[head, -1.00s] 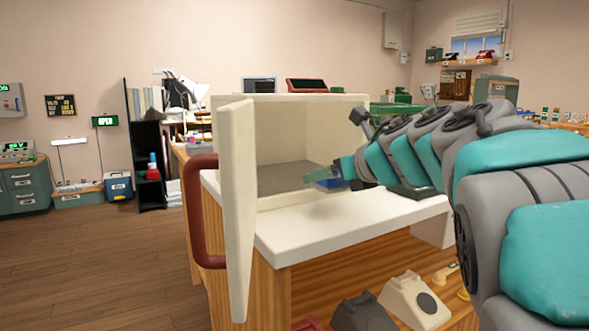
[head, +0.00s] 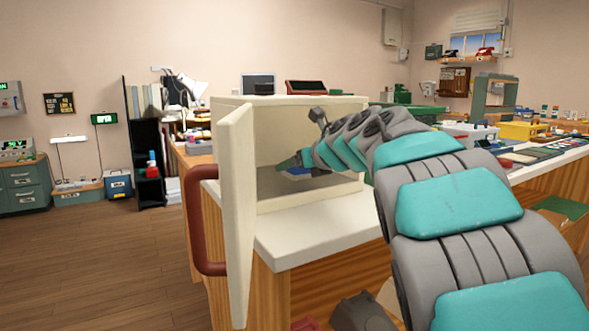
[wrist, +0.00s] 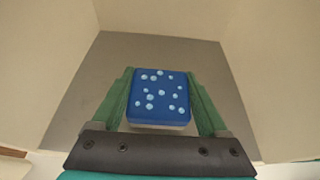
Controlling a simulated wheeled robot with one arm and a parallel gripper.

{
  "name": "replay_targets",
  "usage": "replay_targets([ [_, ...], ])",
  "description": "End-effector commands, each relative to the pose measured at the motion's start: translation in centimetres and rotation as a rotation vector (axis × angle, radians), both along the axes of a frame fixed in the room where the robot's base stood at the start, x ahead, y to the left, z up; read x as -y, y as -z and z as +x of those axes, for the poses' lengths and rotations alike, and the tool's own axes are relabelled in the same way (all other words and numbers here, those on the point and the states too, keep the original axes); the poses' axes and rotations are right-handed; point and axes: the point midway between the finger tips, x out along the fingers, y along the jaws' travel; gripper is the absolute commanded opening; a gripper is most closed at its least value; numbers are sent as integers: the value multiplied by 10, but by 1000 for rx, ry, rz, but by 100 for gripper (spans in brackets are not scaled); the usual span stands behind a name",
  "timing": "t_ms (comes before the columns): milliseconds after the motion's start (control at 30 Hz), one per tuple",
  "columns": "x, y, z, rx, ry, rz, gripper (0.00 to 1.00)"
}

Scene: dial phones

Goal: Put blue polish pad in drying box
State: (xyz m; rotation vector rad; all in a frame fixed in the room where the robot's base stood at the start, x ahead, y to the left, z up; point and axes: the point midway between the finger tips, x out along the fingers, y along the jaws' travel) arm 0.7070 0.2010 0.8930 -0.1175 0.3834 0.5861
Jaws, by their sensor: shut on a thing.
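The blue polish pad (wrist: 158,97), a blue block with light-blue dots and a pale underside, is between the green fingers of my gripper (wrist: 160,92) in the wrist view. My gripper is shut on it. In the head view the pad (head: 298,171) shows as a small blue patch at my gripper (head: 296,164), inside the drying box. The drying box (head: 311,102) is cream, with its door (head: 238,200) swung open to the left. Its grey floor (wrist: 112,58) lies beneath the pad in the wrist view. I cannot tell whether the pad touches the floor.
The box stands on a white-topped wooden bench (head: 290,247). A dark red handle (head: 197,215) is on the open door's outer side. The box's side walls are close around my gripper. A yellow box (head: 520,130) and other items stand on the bench at right.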

Motion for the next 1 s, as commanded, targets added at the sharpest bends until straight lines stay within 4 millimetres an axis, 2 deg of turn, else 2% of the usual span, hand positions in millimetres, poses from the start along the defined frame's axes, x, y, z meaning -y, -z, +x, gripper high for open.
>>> replay_targets([
  [100, -7, 1, 8, 2, -3, 1, 21],
  [300, -5, 15, 7, -1, -1, 1, 21],
  [667, -4, 18, 7, 1, 1, 0, 21],
  [700, -4, 18, 7, 1, 1, 0, 78],
  [900, -5, 17, 7, 1, 0, 1, 100],
  [1000, -5, 17, 7, 1, 0, 1, 100],
])
